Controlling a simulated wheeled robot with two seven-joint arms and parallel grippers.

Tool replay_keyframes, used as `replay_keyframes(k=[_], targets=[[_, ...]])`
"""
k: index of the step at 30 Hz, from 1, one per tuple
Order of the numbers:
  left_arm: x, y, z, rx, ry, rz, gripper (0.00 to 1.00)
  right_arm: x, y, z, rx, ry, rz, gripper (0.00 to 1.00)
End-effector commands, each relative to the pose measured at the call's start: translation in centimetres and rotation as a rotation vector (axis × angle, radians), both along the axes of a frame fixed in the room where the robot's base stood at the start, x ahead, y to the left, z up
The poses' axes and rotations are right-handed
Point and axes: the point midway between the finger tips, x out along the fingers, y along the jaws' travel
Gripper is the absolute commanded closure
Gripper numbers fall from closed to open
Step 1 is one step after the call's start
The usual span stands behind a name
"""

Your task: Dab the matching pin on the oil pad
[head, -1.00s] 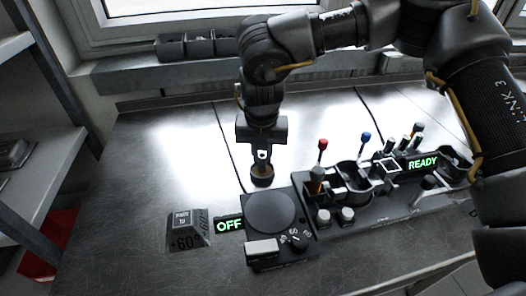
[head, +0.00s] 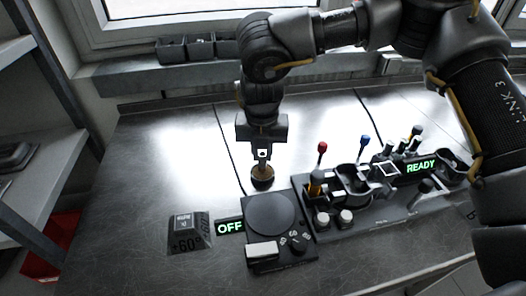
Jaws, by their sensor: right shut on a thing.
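My right gripper (head: 262,164) comes down from above, left of the middle of the bench. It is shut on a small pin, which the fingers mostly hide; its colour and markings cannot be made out. Directly under the fingers is a small round dark holder with an amber top, apparently the oil pad (head: 262,184). The gripper is very close above it; I cannot tell whether the pin touches the pad. My left gripper is not in view.
A black turntable-like unit (head: 270,213) with a dial stands just in front, beside a green OFF sign (head: 229,227) and a +60° block (head: 187,234). A black rack (head: 385,207) with red- and blue-topped pieces and a READY sign (head: 421,166) fills the right.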

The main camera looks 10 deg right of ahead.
Motion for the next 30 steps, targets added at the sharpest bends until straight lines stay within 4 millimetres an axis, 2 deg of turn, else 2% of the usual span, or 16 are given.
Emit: replay_keyframes(k=[1,16,30], targets=[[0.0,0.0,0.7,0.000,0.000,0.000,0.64,0.0,0.0,0.9,0.001,0.000,-0.001,1.00],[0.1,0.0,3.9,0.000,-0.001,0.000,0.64,0.0,0.0,5.1,0.000,-0.001,-0.001,1.00],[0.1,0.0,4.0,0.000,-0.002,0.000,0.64,0.0,0.0,5.5,0.001,-0.001,0.000,1.00]])
